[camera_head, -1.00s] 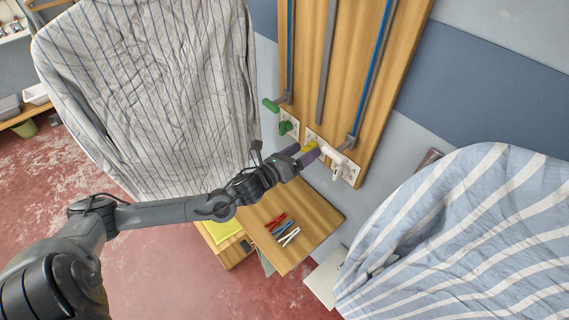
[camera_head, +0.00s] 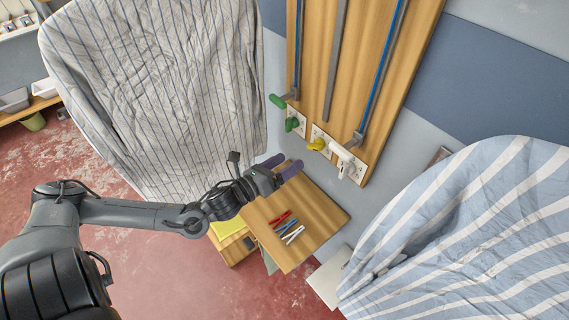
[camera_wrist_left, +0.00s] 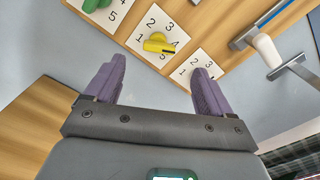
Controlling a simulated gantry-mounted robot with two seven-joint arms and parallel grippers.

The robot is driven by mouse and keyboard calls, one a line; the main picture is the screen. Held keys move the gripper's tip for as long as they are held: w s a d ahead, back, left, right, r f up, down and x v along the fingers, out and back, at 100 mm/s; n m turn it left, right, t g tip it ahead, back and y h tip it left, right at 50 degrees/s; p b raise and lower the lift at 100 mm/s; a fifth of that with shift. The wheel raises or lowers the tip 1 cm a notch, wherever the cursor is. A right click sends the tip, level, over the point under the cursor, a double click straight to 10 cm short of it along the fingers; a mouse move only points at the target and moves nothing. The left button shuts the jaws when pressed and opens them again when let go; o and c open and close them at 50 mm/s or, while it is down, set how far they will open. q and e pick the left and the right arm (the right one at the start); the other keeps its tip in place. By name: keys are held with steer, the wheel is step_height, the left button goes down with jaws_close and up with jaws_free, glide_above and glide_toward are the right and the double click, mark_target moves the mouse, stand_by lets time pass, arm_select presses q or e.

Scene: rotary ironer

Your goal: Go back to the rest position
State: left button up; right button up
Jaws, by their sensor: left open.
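My left gripper (camera_head: 284,168) is open and empty, with purple fingertips, in front of the wooden wall panel (camera_head: 369,56) and above the small wooden table (camera_head: 318,215). In the left wrist view its two fingers (camera_wrist_left: 157,84) stand wide apart with nothing between them. The yellow knob (camera_head: 316,145) on its numbered plate is apart from the fingers; it also shows in the left wrist view (camera_wrist_left: 158,46). My right gripper is not in view.
Green knobs (camera_head: 291,124) and a white handle (camera_head: 345,160) stick out of the panel. Several coloured pens (camera_head: 288,226) lie on the table. A grey striped shirt (camera_head: 155,90) hangs at left, a blue striped cloth (camera_head: 470,235) at right. Red floor shows between.

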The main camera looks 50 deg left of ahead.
arm_select(q)
steer(key=s+d+f+n+g+p, duration=0.1)
steer(key=s+d+n+g+p, duration=0.5)
steer(key=s+n, duration=0.4)
steer(key=s+d+f+n+g+p, duration=0.1)
steer(key=s+d+n+g+p, duration=0.5)
steer(key=n, duration=1.2)
steer(key=s+d+g, duration=0.2)
steer(key=s+d, duration=0.1)
steer(key=s, duration=0.1)
steer(key=shift+s+f+n+y, duration=0.15)
steer(key=shift+f+n+y, duration=0.15)
steer(key=shift+y, duration=0.1)
